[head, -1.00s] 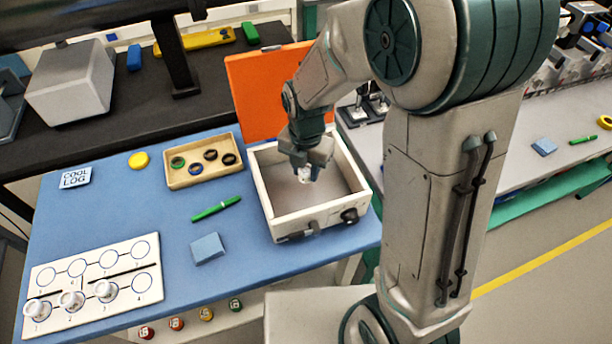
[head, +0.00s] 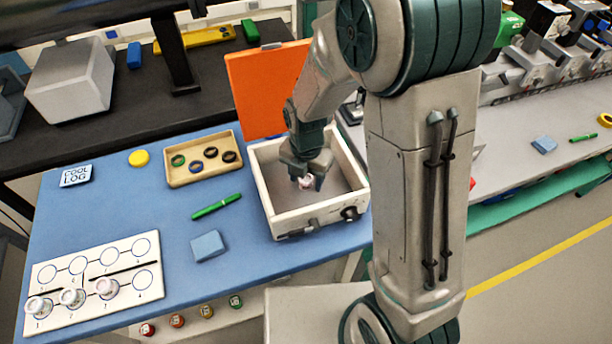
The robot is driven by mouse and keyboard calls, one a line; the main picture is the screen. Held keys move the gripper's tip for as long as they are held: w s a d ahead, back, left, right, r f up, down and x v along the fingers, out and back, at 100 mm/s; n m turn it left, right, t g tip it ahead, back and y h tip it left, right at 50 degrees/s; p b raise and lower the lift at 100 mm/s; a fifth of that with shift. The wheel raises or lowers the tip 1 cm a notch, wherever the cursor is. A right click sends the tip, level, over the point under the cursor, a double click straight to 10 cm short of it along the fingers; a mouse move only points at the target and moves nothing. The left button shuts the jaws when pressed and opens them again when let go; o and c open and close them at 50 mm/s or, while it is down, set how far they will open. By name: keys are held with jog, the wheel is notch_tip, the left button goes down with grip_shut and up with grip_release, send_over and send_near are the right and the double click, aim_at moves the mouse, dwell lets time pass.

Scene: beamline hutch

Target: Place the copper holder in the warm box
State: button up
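The warm box (head: 283,219) is a white, open-topped box with a grey inside at the right of the blue table. Its orange lid (head: 258,92) stands open at the back. My gripper (head: 306,183) points down inside the box opening. A small whitish holder with a reddish tint (head: 306,184) is between its fingertips; I take it for the copper holder. Whether the fingers press on it or stand slightly apart is too small to tell. Whether the holder touches the box floor is also unclear.
A white numbered board (head: 62,318) carries three white-topped holders at the front left. A wooden tray (head: 178,180) holds several coloured rings. A green pen (head: 216,207), a blue block (head: 207,246) and a yellow disc (head: 139,158) lie around it. The table's middle left is clear.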

aim_at(306, 180)
jog(key=shift+r, duration=0.1)
notch_tip(306, 180, up, 12)
jog(key=s+d+r+m+t, duration=0.1)
jog(key=s+d+r+m, duration=0.2)
jog(key=m, duration=1.2)
jog(key=s+d+r+m+t, duration=0.2)
jog(key=s+d+m, duration=0.7)
jog(key=m, duration=0.6)
jog(key=shift+v, duration=0.75)
jog(key=shift+s, duration=0.15)
